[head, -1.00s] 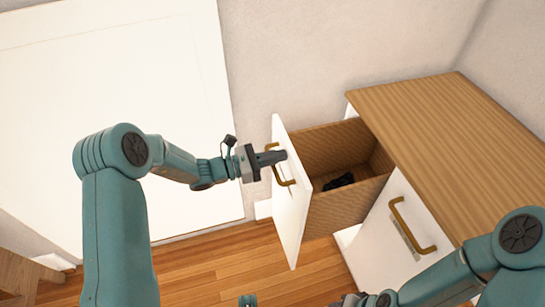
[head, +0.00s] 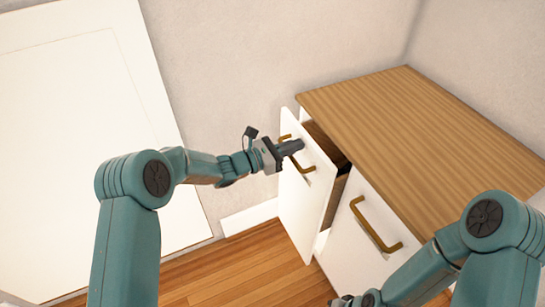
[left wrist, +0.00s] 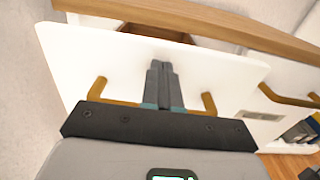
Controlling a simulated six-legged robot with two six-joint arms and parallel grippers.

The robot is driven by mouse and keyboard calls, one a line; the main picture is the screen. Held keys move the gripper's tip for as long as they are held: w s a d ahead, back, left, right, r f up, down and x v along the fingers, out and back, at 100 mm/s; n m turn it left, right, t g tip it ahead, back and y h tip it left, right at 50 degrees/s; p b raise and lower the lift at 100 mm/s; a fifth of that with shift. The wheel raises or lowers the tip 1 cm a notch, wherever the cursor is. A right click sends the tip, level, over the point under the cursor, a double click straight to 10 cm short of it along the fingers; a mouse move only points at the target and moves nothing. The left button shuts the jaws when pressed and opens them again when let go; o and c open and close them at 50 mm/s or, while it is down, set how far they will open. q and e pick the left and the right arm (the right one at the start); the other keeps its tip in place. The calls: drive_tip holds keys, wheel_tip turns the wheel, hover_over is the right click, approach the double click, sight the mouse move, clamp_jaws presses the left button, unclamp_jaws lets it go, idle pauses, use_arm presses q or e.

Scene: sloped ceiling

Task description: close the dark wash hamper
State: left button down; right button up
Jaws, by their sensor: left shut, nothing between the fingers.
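The dark wash hamper is a pull-out unit with a white front (head: 302,212) and a brass handle (head: 307,168). It stands part-way out of the cabinet, with a narrow opening behind its front. My left gripper (head: 297,147) is shut and empty, its fingertips at the upper part of the front by the handle. In the left wrist view the shut fingers (left wrist: 162,68) point at the white front (left wrist: 85,58) between the handle's two ends; contact is hard to judge. My right gripper (head: 347,300) only partly shows at the bottom edge; its fingers are unclear.
The cabinet has a wooden top (head: 420,125). A second white front (head: 350,235) with a brass handle (head: 372,228) sits closed beside the hamper. A large white panel (head: 75,130) stands at the left wall. Wooden floor (head: 235,268) is clear in front.

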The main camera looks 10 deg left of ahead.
sight(312, 140)
use_arm(q)
drive_tip(key=b+x, duration=0.1)
drive_tip(key=x, duration=0.5)
drive_tip(key=shift+f, duration=0.1)
drive_tip(key=shift+d+r, duration=0.1)
drive_tip(key=shift+r, duration=0.2)
drive_tip(key=shift+r, duration=0.1)
